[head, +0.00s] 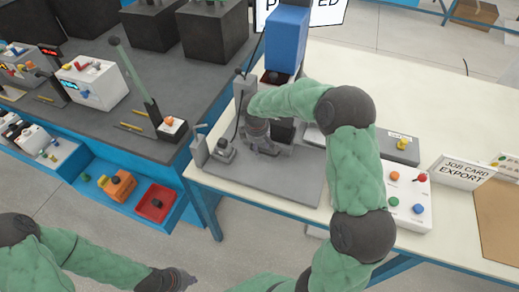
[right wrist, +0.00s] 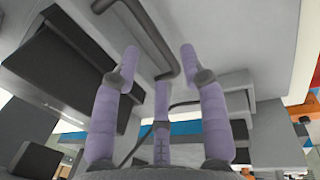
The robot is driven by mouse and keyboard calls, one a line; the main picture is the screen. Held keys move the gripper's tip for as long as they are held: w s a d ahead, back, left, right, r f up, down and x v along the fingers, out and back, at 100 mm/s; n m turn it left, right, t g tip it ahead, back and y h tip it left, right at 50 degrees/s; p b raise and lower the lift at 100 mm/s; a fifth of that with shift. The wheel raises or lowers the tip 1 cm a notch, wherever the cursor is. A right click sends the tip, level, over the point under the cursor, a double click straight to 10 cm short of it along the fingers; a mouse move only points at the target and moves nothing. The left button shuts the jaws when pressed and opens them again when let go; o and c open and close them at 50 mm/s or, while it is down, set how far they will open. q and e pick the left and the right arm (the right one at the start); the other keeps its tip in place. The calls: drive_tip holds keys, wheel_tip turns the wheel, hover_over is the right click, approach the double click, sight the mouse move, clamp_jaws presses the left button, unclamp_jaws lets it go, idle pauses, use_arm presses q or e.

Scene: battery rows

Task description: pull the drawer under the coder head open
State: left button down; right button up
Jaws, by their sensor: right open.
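The coder station has a blue block (head: 287,38) on top, standing on the cream table. Under it a grey flat base (head: 268,178) reaches toward the table's front edge. My right gripper (head: 262,147) is at the station's lower front, bent down over the base. In the right wrist view its fingers (right wrist: 160,68) are spread and open. A dark bent bar, like a handle (right wrist: 155,42), lies ahead of the fingertips on a pale grey face; contact is not clear. I cannot make out the drawer's edges. My left gripper (head: 182,281) is low at the left, away from the station.
A control box with coloured buttons (head: 409,213) and a job card sign (head: 464,172) stand right of my right arm. A lever (head: 198,148) and small knob block (head: 222,150) sit at the base's left. The dark bench (head: 150,60) holds machines. Blue shelves hold bins.

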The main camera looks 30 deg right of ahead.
drive_tip(key=shift+w+d+f, duration=0.1)
drive_tip(key=shift+f, duration=0.55)
drive_tip(key=shift+w+d+f, duration=0.1)
drive_tip(key=shift+f, duration=0.5)
drive_tip(key=shift+c, duration=0.3)
clamp_jaws()
drive_tip(key=s+a, duration=0.3)
drive_tip(key=s+a+b, duration=0.1)
drive_tip(key=s+a, duration=0.2)
drive_tip(key=a, duration=0.1)
drive_tip(key=s+a+b, duration=0.1)
drive_tip(key=s+a, duration=0.2)
drive_tip(key=shift+a, duration=0.15)
drive_tip(key=shift+o, duration=0.3)
unclamp_jaws()
